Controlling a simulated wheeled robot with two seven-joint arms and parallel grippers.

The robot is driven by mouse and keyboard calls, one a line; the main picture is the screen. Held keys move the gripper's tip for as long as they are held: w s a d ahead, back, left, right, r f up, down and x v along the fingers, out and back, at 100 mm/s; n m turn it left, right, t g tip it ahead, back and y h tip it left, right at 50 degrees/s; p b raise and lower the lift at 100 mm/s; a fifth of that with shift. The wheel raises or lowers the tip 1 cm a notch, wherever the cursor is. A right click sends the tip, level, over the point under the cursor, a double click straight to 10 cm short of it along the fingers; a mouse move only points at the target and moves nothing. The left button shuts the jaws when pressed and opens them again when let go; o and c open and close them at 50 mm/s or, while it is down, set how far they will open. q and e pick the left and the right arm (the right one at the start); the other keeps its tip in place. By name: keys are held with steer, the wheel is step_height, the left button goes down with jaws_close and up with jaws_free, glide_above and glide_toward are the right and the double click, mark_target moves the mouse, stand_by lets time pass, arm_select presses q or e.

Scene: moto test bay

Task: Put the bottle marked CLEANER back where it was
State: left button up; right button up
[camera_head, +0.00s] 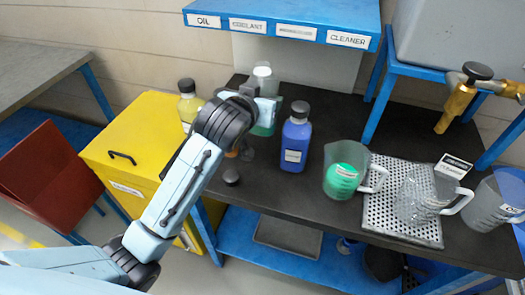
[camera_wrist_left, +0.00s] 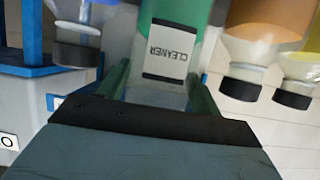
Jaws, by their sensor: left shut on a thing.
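The bottle marked CLEANER (camera_head: 265,127) holds green liquid and has a pale cap. It is at the back left of the dark bench, partly hidden by my left gripper (camera_head: 262,106). In the left wrist view its CLEANER label (camera_wrist_left: 171,52) appears upside down between the two fingers, which are shut on the bottle. I cannot tell whether its base touches the bench. The blue shelf (camera_head: 270,12) above carries name plates, with a CLEANER plate (camera_head: 348,40) at its right end. My right gripper is not in view.
A blue bottle (camera_head: 296,142) stands just right of the held one; a yellow bottle (camera_head: 187,104) stands left. A jug with green liquid (camera_head: 343,178) stands further right. An empty jug (camera_head: 420,197) is on the perforated tray (camera_head: 385,212). Another jug (camera_head: 487,207) is at far right.

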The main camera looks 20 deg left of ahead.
mark_target(258, 133)
arm_select(q)
step_height(258, 133, down, 4)
steer(key=shift+w+f+b, duration=0.1)
steer(key=shift+b, duration=0.35)
step_height(258, 133, down, 6)
steer(key=shift+r+b, duration=0.25)
steer(key=shift+b, duration=0.35)
steer(key=o, duration=1.1)
steer(key=shift+f, duration=0.15)
steer(key=shift+r, duration=0.2)
steer(key=p+v, duration=0.1)
steer(key=v, duration=1.1)
steer(key=shift+p, duration=0.4)
